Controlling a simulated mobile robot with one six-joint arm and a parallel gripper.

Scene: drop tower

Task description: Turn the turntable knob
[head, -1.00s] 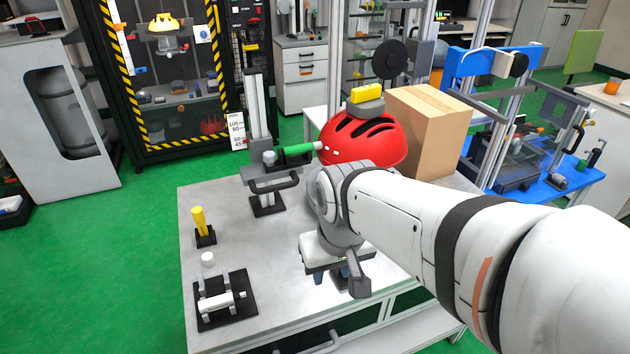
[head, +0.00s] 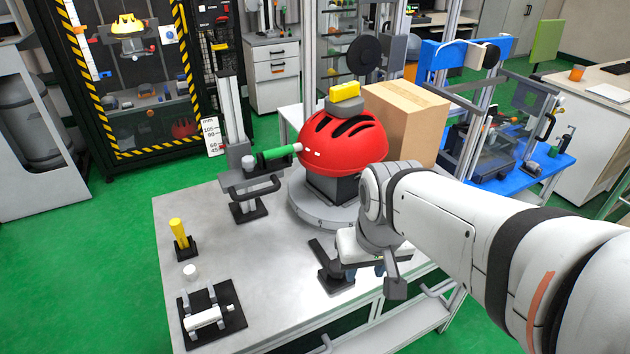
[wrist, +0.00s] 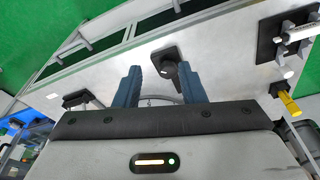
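The red helmet (head: 345,145) sits on a dark block on the round grey turntable (head: 312,212) on the metal table. A black knob or lever on a square base (head: 333,279) is on the table in front of the turntable; I take it for the turntable knob. In the wrist view the knob (wrist: 168,60) shows beyond and between the fingertips. My gripper (head: 364,271) points down, just right of the knob in the head view. In the wrist view its two blue fingers (wrist: 159,68) are apart, with nothing held. Contact with the knob does not show.
A post with a green-handled clamp (head: 277,154) stands left of the helmet. A cardboard box (head: 404,118) is behind it. A yellow peg (head: 178,232) and a black fixture with a white cylinder (head: 207,317) are on the left. The table's middle left is bare.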

